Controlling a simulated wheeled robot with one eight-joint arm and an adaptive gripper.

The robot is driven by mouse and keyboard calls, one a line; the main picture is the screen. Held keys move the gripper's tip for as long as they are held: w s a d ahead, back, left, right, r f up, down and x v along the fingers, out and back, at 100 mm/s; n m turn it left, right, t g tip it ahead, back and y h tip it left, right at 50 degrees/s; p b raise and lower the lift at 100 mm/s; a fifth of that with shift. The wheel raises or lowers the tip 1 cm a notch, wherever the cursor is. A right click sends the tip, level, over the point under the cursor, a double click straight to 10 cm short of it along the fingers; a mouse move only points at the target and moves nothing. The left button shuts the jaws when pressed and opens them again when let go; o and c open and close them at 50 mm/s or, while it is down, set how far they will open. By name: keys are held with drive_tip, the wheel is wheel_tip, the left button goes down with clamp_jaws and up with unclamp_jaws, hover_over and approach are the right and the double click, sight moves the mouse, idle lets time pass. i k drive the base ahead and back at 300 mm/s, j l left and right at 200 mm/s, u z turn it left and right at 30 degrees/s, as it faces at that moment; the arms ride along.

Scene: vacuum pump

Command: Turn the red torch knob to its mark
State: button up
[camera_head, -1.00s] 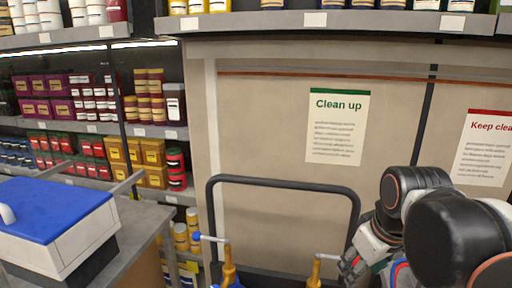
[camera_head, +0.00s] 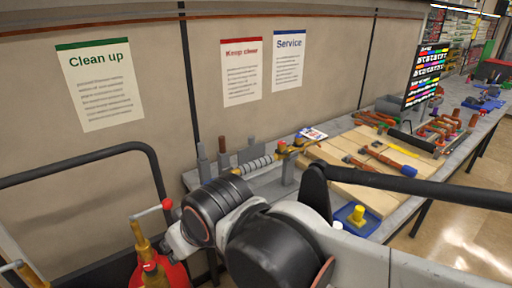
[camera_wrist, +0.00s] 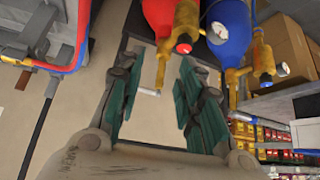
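In the head view a brass torch with a ribbed grey handle (camera_head: 255,165) lies raised on supports at the near left of the workbench. A red valve knob (camera_wrist: 183,48) sits at the red cylinder. The gripper is hidden in the head view.
The red cylinder (camera_head: 170,272) stands by a black cart handle (camera_head: 100,155) left of the bench. Wooden boards (camera_head: 350,165) with copper parts, a blue tray (camera_head: 358,228) and a dark colour-striped panel (camera_head: 424,75) occupy the bench (camera_head: 447,165). My arm covers the foreground.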

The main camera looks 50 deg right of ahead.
sight(282, 145)
drive_tip(key=z, duration=1.5)
